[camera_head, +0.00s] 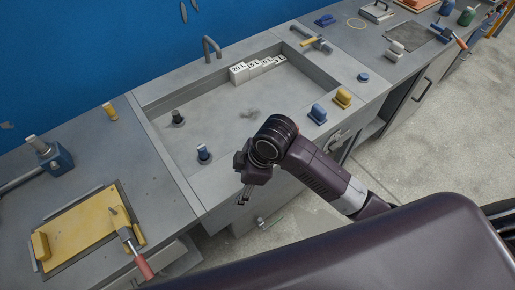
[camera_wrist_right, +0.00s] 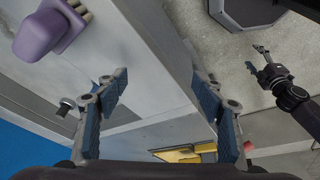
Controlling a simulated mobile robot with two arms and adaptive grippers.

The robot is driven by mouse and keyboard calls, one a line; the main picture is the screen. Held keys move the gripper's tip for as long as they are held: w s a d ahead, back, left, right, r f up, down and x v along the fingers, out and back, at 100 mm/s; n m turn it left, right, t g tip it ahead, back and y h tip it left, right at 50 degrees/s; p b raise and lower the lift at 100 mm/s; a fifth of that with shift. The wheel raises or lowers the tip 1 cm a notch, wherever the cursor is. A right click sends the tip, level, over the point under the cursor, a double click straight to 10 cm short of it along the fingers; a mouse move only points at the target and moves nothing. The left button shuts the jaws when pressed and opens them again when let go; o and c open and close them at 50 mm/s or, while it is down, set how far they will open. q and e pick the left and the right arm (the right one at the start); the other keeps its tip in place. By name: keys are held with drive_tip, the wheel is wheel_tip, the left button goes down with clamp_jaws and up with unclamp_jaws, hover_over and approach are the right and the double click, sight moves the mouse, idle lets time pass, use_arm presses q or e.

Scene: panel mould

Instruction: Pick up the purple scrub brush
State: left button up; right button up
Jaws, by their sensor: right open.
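The purple scrub brush (camera_wrist_right: 45,30) shows at the top left of the right wrist view, a rounded purple block with cream bristles along one side. Its upper part is cut off by the frame. My right gripper (camera_head: 244,194) hangs by the counter's front edge, left of that block. In the wrist view its two blue-padded fingers (camera_wrist_right: 165,100) are apart with nothing between them. A dark gripper (camera_wrist_right: 262,62), seemingly my left, shows there too; its jaws are too small to judge.
A yellow block (camera_head: 342,97) stands beside the violet one. A yellow board (camera_head: 80,226) lies at left.

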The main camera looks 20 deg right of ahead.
drive_tip(key=w+d+r+n, duration=0.1)
drive_tip(key=w, duration=0.1)
drive_tip(key=w+r+n+h, duration=0.1)
drive_tip(key=n, duration=0.1)
drive_tip(key=w+d+r+n+g, duration=0.1)
drive_tip(key=w, duration=0.1)
drive_tip(key=shift+w+d+r+h, duration=0.2)
drive_tip(key=shift+w+d+h, duration=0.1)
drive_tip(key=shift+w, duration=0.05)
drive_tip(key=w+d+r+n, duration=0.1)
drive_tip(key=d, duration=0.1)
drive_tip(key=w+d+r+n+h, duration=0.1)
drive_tip(key=w+d+r, duration=0.1)
drive_tip(key=w+d+r+n, duration=0.1)
drive_tip(key=d+r, duration=0.1)
drive_tip(key=shift+w+g+h, duration=0.2)
drive_tip(key=shift+g+h, duration=0.2)
wheel_tip(320, 180, down, 7)
drive_tip(key=p, duration=0.2)
drive_tip(key=shift+r+p, duration=0.2)
drive_tip(key=shift+p, duration=0.2)
drive_tip(key=shift+w+f, duration=0.1)
drive_tip(key=shift+f, duration=0.4)
drive_tip(key=c, duration=1.3)
